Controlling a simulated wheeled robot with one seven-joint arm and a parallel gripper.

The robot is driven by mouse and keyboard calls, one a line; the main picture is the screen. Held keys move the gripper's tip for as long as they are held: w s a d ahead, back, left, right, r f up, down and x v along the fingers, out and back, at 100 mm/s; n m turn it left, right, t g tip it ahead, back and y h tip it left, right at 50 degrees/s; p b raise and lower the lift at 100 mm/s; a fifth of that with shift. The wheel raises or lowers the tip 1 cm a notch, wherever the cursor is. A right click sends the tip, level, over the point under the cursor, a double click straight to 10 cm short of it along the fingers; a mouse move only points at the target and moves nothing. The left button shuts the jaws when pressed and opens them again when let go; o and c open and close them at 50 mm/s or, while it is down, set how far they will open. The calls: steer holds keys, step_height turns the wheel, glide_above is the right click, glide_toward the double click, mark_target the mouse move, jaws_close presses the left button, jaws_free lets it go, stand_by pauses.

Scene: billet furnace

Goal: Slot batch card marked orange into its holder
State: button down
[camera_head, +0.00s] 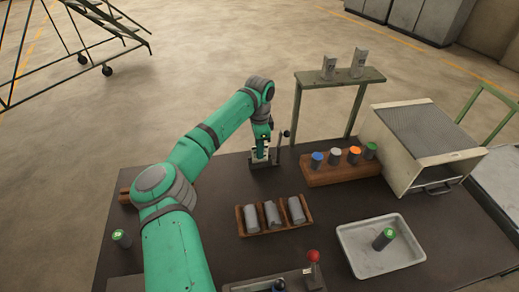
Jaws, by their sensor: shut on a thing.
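My gripper (261,150) is at the back middle of the dark table, pointing down over a small dark base with an upright lever (285,134) beside it. It is shut on a small pale thing, mostly hidden by the fingers. I cannot tell whether this is the batch card, and no orange mark shows on it. Two small grey upright pieces stand on the green shelf (340,78): a left one (329,67) and a right one (358,62). I cannot make out which is a card holder.
A wooden rack (318,176) holds blue, white, orange and green-topped cylinders. A wooden tray (241,221) holds three grey billets. A white tray (350,240) holds a green-topped cylinder. Another cylinder (121,238) stands left. A furnace box (415,150) is right; a red-knobbed lever (313,257) is in front.

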steer(key=shift+f, duration=0.5)
steer(key=c, duration=1.9)
jaws_free()
steer(key=shift+o, duration=0.2)
step_height(320, 180, up, 11)
steer(key=shift+f, duration=0.1)
